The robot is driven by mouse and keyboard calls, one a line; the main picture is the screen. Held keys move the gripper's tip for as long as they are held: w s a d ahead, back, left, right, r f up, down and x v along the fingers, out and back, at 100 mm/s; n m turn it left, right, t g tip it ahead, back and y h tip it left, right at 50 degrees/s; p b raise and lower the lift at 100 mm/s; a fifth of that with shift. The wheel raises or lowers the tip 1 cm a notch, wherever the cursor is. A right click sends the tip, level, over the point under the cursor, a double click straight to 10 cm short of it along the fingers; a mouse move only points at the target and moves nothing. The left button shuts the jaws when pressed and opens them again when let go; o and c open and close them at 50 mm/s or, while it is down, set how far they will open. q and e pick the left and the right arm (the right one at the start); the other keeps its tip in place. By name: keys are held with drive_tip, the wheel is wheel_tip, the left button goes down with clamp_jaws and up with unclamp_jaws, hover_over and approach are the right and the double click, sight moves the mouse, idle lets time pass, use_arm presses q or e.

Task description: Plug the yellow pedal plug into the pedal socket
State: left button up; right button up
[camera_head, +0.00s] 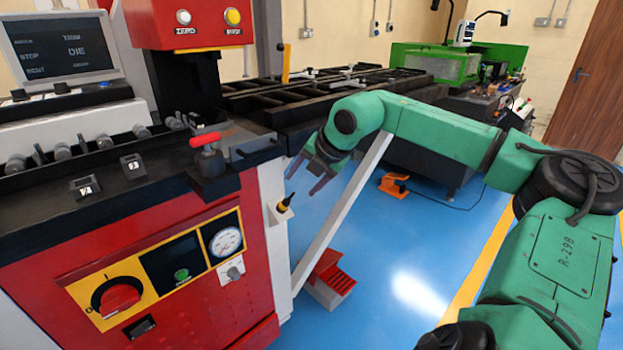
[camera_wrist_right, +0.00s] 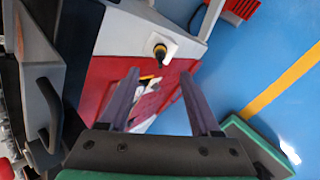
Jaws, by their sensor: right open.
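The dark plug with a yellow band (camera_head: 285,204) is at a white plate (camera_head: 277,215) on the right side of the red machine. The wrist view also shows the plug (camera_wrist_right: 160,51) against the pale square plate (camera_wrist_right: 160,43); I cannot tell if it is seated in the socket, and no separate socket opening shows. My right gripper (camera_head: 305,176) is open and empty, above and slightly right of the plug. In the wrist view the plug lies beyond the fingertips (camera_wrist_right: 159,74), roughly between them and apart from them. My left gripper is not in view.
A red foot pedal (camera_head: 335,281) sits on the blue floor by a slanted white bar (camera_head: 340,215). An orange pedal (camera_head: 393,184) with a cable lies farther back. The red machine (camera_head: 180,290) fills the left, with a red-handled clamp (camera_head: 206,150) on its top.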

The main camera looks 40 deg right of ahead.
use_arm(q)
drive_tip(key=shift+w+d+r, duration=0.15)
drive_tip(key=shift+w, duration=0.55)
use_arm(e)
drive_tip(key=v, duration=0.3)
drive_tip(key=shift+s+r, duration=0.25)
drive_tip(key=shift+s, duration=0.05)
